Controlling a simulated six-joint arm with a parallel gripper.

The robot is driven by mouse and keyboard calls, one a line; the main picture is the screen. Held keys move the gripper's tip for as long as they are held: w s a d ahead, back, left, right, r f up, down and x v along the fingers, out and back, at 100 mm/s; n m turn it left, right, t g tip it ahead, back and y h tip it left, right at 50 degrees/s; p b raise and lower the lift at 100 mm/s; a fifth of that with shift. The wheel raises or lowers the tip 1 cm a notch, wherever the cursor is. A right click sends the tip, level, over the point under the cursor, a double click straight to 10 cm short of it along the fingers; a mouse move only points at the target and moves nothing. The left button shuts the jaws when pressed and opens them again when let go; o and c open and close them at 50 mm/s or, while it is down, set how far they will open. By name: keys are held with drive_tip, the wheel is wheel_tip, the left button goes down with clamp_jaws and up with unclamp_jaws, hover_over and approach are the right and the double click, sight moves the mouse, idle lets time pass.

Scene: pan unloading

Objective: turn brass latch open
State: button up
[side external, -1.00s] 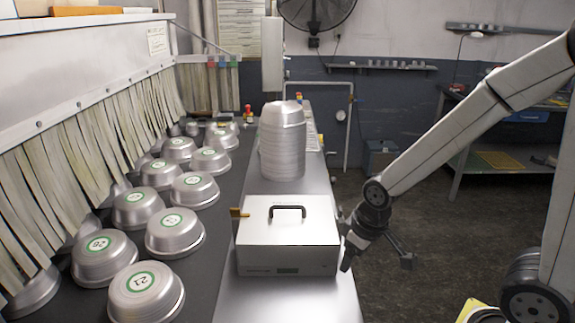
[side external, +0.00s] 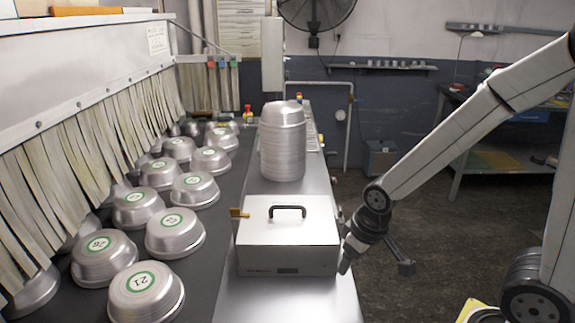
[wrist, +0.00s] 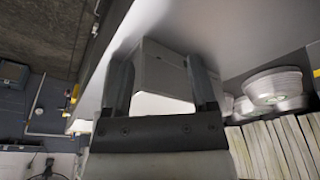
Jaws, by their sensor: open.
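My gripper (side external: 346,264) points down just right of the box, on the side away from the latch. Its finger gap is hard to see there. In the wrist view my gripper (wrist: 162,68) has its two fingers apart, with the box (wrist: 165,75) showing beyond and between them. I cannot make out the latch in the wrist view.
The box stands on a metal table (side external: 262,300). A tall stack of pans (side external: 283,145) stands behind it. Several upturned numbered pans (side external: 175,232) sit on a dark belt (side external: 205,262) to the left, beside strip curtains (side external: 95,160). Open floor lies right of the table.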

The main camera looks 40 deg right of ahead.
sight(235, 209)
drive_tip(key=w+a+r+m, duration=0.1)
drive_tip(key=w, duration=0.3)
drive_tip(key=w+a+r+m, duration=0.1)
drive_tip(key=w, duration=0.4)
drive_tip(key=w+a+r+m+h, duration=0.1)
drive_tip(key=w+r, duration=0.1)
drive_tip(key=w, duration=0.3)
drive_tip(key=shift+a, duration=0.2)
drive_tip(key=w+a+r+m+h, duration=0.1)
drive_tip(key=w+a+r+m, duration=0.1)
drive_tip(key=w, duration=0.4)
drive_tip(key=w+a+r+m+h, duration=0.1)
drive_tip(key=w+a+r+m, duration=0.2)
drive_tip(key=w, duration=0.4)
drive_tip(key=shift+w+a+m+t, duration=0.15)
drive_tip(key=shift+a+m+t, duration=0.2)
drive_tip(key=shift+a, duration=0.25)
drive_tip(key=shift+x, duration=3.85)
clamp_jaws()
